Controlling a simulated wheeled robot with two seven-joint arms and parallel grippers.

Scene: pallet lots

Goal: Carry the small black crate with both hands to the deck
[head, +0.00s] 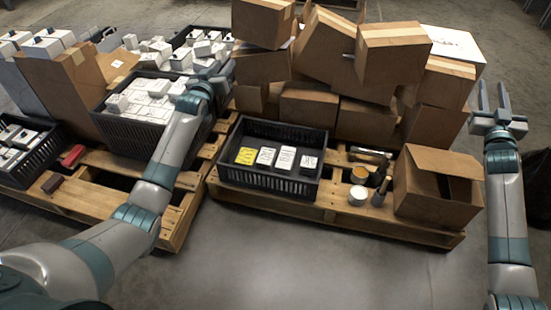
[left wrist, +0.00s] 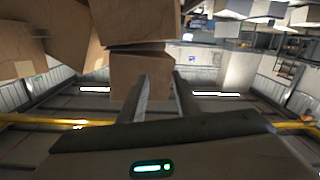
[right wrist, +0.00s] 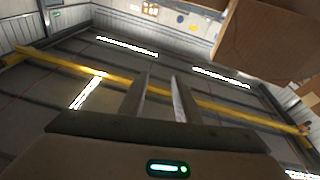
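A black crate (head: 262,181) with slotted walls stands on the right wooden pallet deck (head: 325,207) in the head view. It holds a yellow box and a few white-topped boxes along one side. My left gripper (head: 227,76) is raised beyond the crate's left side, near the stacked cartons, apart from the crate. The left wrist view shows its two fingers (left wrist: 160,98) apart with nothing between them. My right gripper (head: 494,97) is raised at the far right, well away from the crate. Its fingers (right wrist: 161,98) are apart and empty.
Brown cartons (head: 360,120) are piled behind the crate. An open carton (head: 437,190), cans (head: 358,195) and a dark bottle-like item (head: 381,191) stand right of it. The left pallet (head: 120,208) bears larger black crates (head: 140,136) of white boxes. Floor in front (head: 300,265) is clear.

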